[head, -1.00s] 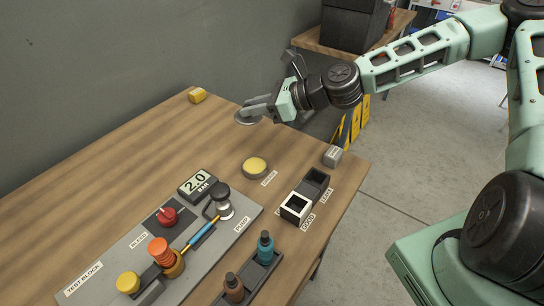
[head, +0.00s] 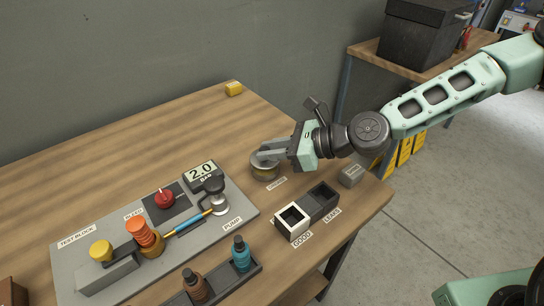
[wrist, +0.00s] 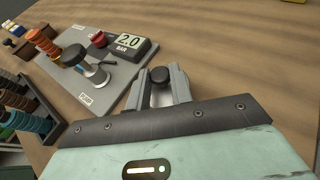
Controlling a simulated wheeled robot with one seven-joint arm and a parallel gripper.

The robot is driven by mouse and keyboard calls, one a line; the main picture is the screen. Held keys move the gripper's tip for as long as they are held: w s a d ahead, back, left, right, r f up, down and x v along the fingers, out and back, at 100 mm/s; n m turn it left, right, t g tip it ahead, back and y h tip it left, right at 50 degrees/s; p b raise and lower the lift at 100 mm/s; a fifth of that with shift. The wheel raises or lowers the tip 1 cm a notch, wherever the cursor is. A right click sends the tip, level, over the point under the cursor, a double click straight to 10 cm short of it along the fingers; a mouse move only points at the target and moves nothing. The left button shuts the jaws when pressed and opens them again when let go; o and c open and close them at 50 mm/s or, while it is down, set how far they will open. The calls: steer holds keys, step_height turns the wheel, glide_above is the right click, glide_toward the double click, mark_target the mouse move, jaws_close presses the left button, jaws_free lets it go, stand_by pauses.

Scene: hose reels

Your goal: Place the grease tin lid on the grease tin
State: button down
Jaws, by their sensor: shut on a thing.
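My gripper (head: 268,154) is shut on the grease tin lid (head: 258,163), a grey disc. The lid is over the grease tin (head: 266,176), a short round tin near the middle right of the table. The tin's yellow top is mostly covered; I cannot tell whether the lid rests on the rim or hovers just above it. In the wrist view the fingers (wrist: 159,84) flank a dark round knob (wrist: 160,75), and the tin below is hidden.
The white GOOD bin (head: 292,221) and dark LEAKS bin (head: 322,198) stand in front of the tin. The grey test board (head: 110,262) with gauge, pump and knobs is to the left. A yellow block (head: 234,88) lies at the back. The table behind the tin is clear.

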steer(key=shift+f, duration=1.1)
steer(key=shift+f, duration=0.1)
steer(key=c, duration=1.2)
jaws_free()
steer(key=shift+c, duration=0.2)
steer(key=v, duration=1.2)
steer(key=shift+r, duration=0.25)
